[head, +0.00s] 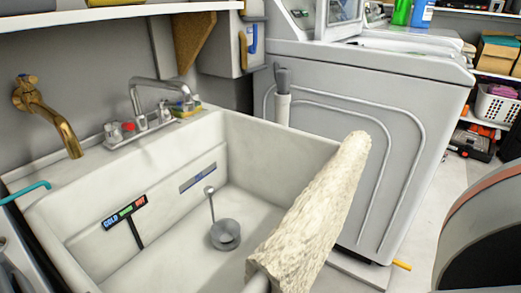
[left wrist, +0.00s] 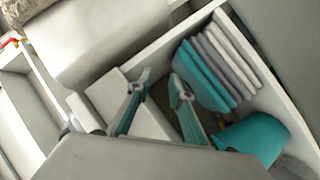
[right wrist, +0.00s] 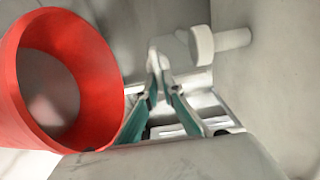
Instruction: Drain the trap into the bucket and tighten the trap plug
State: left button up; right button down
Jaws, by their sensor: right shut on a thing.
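In the right wrist view, my right gripper (right wrist: 159,80) has its fingertips close together at a small white part (right wrist: 172,48), which looks like the trap plug. It is shut on that part, though the contact is partly hidden. A round white collar (right wrist: 201,45) and a short white pipe (right wrist: 235,39) sit just right of it. The red bucket (right wrist: 12,108) is left of the gripper, its open mouth facing the camera. My left gripper (left wrist: 160,83) is open and empty in the left wrist view, above shelf contents. Neither gripper shows in the head view.
The utility sink (head: 75,205) has a chrome faucet (head: 155,85) and a drain (head: 225,234). A rough cream roll (head: 315,210) crosses its front edge. A washer (head: 400,130) stands right. Folded cloths (left wrist: 215,70) and a teal container (left wrist: 252,138) sit near my left gripper.

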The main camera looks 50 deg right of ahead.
jog(key=c, duration=2.2)
grip_release()
jog(key=shift+w+d+r, duration=0.1)
jog(key=shift+w+r, duration=0.1)
jog(key=shift+w, duration=0.1)
jog(key=shift+s, duration=0.1)
jog(key=shift+s+f, duration=0.1)
jog(key=s, duration=1.2)
jog(key=shift+d, duration=0.4)
